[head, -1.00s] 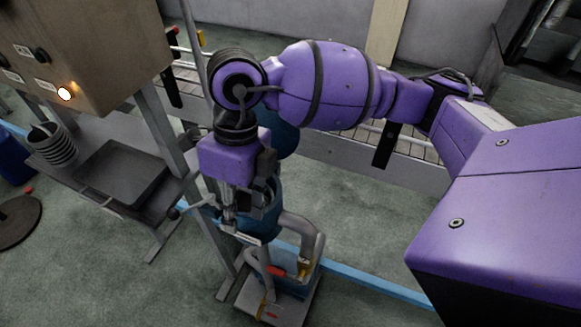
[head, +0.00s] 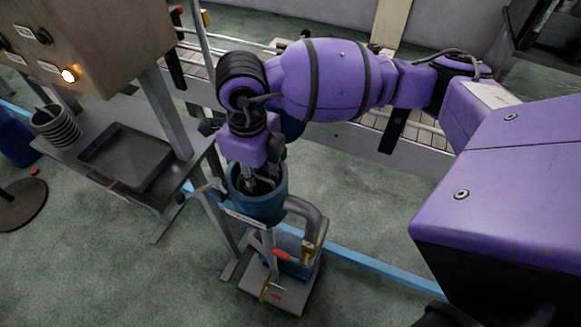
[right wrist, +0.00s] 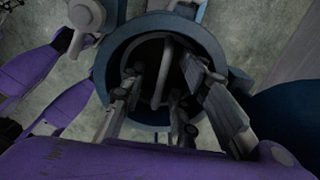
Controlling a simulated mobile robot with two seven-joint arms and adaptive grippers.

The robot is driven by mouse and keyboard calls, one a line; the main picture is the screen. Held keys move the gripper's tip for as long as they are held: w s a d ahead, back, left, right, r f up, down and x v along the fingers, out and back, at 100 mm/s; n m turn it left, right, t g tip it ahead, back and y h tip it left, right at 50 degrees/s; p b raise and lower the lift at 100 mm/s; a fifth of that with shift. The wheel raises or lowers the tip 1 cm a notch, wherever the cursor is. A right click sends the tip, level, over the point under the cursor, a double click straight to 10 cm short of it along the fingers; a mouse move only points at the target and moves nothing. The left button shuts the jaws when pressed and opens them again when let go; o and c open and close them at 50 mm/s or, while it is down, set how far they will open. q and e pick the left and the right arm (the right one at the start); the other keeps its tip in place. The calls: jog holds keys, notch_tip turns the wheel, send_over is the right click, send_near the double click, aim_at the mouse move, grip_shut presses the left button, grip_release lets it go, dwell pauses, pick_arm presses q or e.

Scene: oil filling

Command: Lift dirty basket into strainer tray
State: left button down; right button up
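The blue strainer housing (head: 268,208) stands upright with its round mouth open at the top. My right gripper (head: 256,184) points down into that mouth. In the right wrist view, the right gripper (right wrist: 164,72) is open, with its fingers on both sides of a pale, curved handle (right wrist: 159,88) inside the housing (right wrist: 115,50). The handle appears to belong to the dirty basket, whose body is lost in the dark interior. I cannot tell whether either finger touches the handle. The dark grey strainer tray (head: 127,180) lies on the bench at left, empty. My left gripper is not in view.
A ribbed dark cylinder (head: 57,130) stands beside the tray on the bench (head: 90,180). A control box (head: 110,45) with a lit lamp hangs above. Pipework with a red-handled valve (head: 281,254) sits below the housing. A metal post stands close to the housing's left.

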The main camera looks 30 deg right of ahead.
jog(key=shift+w+r, duration=0.1)
grip_shut()
jog(key=shift+r, duration=0.1)
dwell(0.3)
